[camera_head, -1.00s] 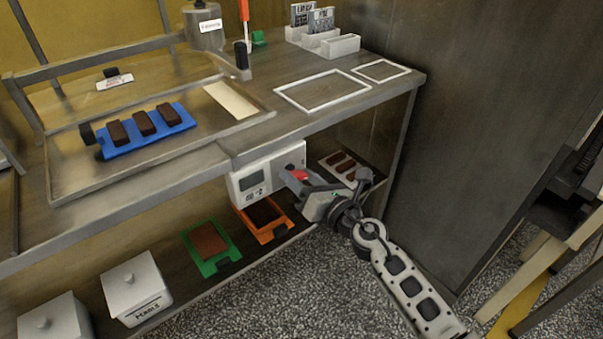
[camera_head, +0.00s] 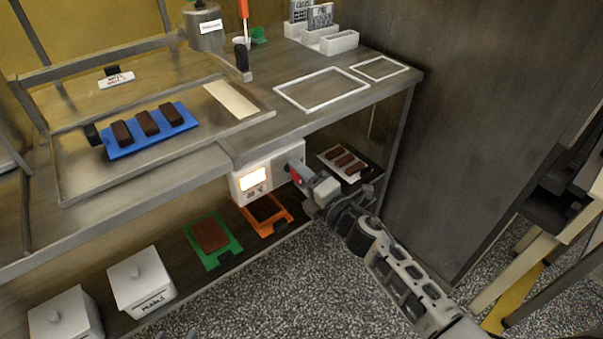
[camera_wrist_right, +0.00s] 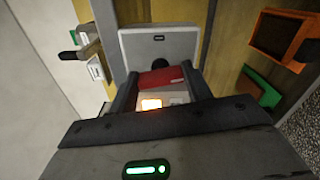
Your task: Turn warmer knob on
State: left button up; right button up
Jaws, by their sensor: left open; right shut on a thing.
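The warmer (camera_head: 237,187) is a white box under the counter, with a lit, glowing display (camera_head: 254,179) on its front. Its red knob (camera_head: 297,177) is at the right of that front. My right gripper (camera_head: 304,183) reaches in from the lower right and is shut on the knob. In the right wrist view the red knob (camera_wrist_right: 162,77) sits between the two fingers (camera_wrist_right: 160,88), with the lit display (camera_wrist_right: 150,104) just below it. Only the tips of my left gripper (camera_head: 176,334) show at the bottom edge of the head view; they are apart and empty.
An orange tray (camera_head: 284,222) and a green tray (camera_head: 234,246) lie on the lower shelf near the warmer. A white tray with brown bars (camera_head: 328,157) lies right of it. White lidded containers (camera_head: 135,275) stand at left. The counter edge (camera_head: 320,122) hangs above my right gripper.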

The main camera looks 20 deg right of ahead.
jog(key=shift+m, duration=1.1)
jog(key=o, duration=1)
jog(key=v, duration=1.6)
